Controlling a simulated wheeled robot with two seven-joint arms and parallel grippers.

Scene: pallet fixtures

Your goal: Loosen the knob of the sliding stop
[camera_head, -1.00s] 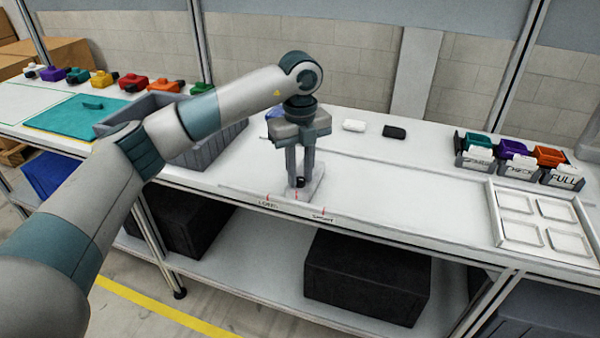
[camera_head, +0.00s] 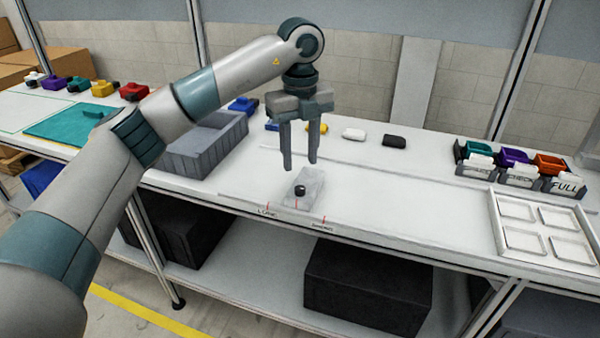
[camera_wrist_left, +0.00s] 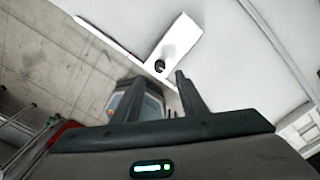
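The sliding stop (camera_head: 311,181) is a pale grey block on the bench near its front edge, between the marks labelled LONG (camera_head: 266,211) and SHORT (camera_head: 322,225). Its small black knob (camera_head: 300,190) stands on the block's front part; whether it is loose or tight cannot be told. The wrist view also shows the stop (camera_wrist_left: 180,42) and knob (camera_wrist_left: 160,66). My left gripper (camera_head: 300,165) is above the knob, pointing down, open and empty, clear of it. Its two fingers (camera_wrist_left: 160,92) show apart in the wrist view. My right gripper is not in view.
A grey bin (camera_head: 205,150) stands left of the gripper. A white (camera_head: 354,134) and a black piece (camera_head: 394,142) lie behind. Labelled bins (camera_head: 515,175) and a white compartment tray (camera_head: 497,222) are at the right. The bench between stop and tray is clear.

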